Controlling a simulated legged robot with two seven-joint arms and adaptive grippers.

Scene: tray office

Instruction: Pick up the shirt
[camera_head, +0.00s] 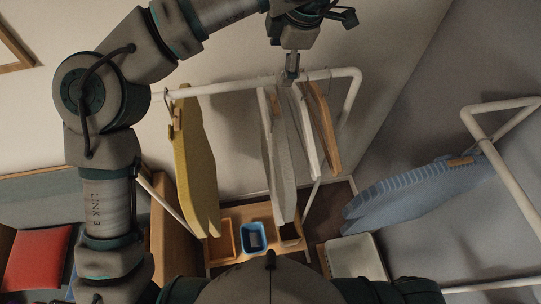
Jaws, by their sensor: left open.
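Several shirts hang from a white rack (215,87). A yellow shirt (196,165) hangs at its left. A pale grey shirt (283,165), a white one (305,125) and an orange-brown one (322,125) hang close together at its right. A blue striped shirt (415,192) hangs apart from a second white rack (512,190) at the right. My left gripper (293,64) is open at the top, its lower end just above or at the rail over the grey and white shirts. I cannot tell whether it touches a hanger. My right gripper is out of view.
Below the shirts stands a wooden tray (228,214) with a blue bin (253,237). A pale bin (355,257) stands to its right. A red cushion (38,258) lies at the lower left. The space between the yellow and grey shirts is clear.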

